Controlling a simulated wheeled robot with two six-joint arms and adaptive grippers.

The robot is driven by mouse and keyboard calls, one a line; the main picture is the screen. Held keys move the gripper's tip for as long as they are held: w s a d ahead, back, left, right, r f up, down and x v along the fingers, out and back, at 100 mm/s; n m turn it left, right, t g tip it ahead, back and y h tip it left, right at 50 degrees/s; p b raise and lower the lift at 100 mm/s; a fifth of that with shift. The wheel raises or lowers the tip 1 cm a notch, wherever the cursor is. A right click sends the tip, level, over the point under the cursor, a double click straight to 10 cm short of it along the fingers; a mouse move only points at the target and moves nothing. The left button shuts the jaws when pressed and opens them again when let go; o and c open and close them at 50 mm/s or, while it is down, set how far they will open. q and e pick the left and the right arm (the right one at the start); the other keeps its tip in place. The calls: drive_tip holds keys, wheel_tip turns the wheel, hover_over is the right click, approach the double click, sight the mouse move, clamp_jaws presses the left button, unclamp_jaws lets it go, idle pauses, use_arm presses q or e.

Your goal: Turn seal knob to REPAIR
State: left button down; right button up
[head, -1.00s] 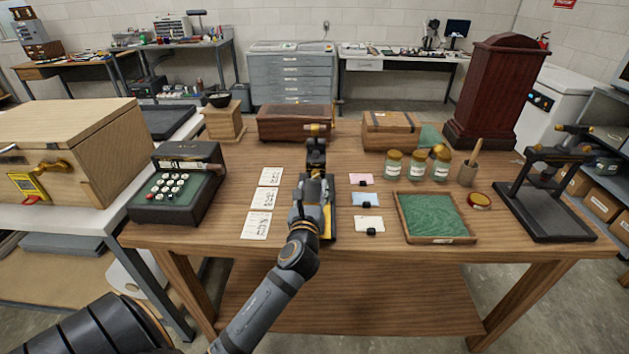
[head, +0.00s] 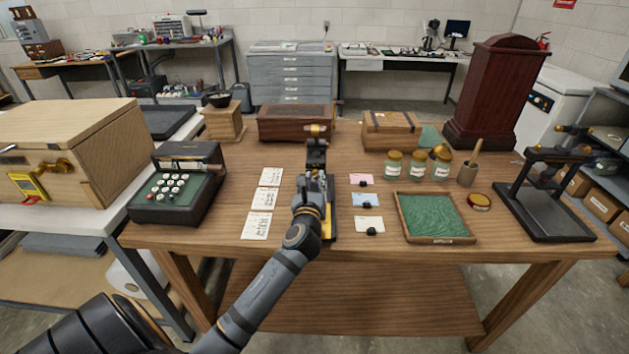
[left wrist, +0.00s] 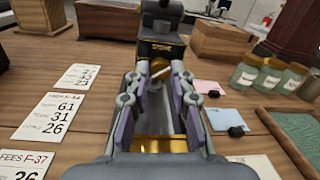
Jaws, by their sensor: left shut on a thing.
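A dark seal press (head: 317,155) with a brass top stands in the middle of the wooden table. In the left wrist view its dark body (left wrist: 160,48) with small gold lettering is straight ahead; I cannot read the lettering. My left gripper (head: 315,182) is in front of the press. In the left wrist view the gripper (left wrist: 157,82) has its two fingers on either side of a small pale knob or lever (left wrist: 157,72) on the press front, and is shut on it. The knob's pointing direction is unclear. My right gripper is not in view.
Fee cards (head: 257,225) lie left of the press, and coloured slips (head: 368,224) with black clips lie right. A green-lined tray (head: 436,238), jars (head: 417,167) and a black stand (head: 545,210) are further right. A keyed machine (head: 172,192) stands left.

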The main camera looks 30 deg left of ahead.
use_arm(q)
drive_tip(key=shift+n, duration=0.7)
drive_tip(key=c, duration=1.1)
unclamp_jaws()
drive_tip(key=shift+c, duration=0.2)
drive_tip(key=shift+s, duration=0.1)
drive_tip(key=v, duration=1.2)
drive_tip(key=shift+f, duration=0.1)
